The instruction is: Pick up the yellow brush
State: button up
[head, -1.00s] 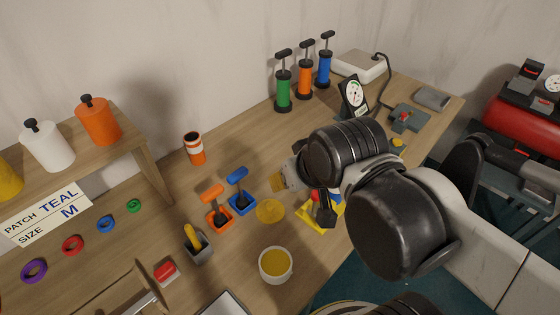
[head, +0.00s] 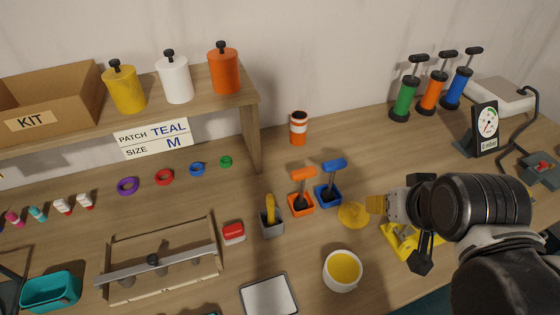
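A tool with an upright yellow handle (head: 270,208) stands in a grey holder (head: 272,228) near the middle of the table. The holder hides its lower end, so I cannot tell whether it is a brush. My gripper (head: 396,207) is to the right of it, above the table and well apart from it. A tan-yellow block (head: 375,203) shows at the left tip of my gripper. I cannot tell whether it is held or lies behind.
A yellow round patch (head: 353,215) and a white tub of yellow stuff (head: 342,270) lie near my gripper. A yellow frame (head: 398,241) is below my arm.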

aim_at(271, 201)
jog(key=u, duration=0.95)
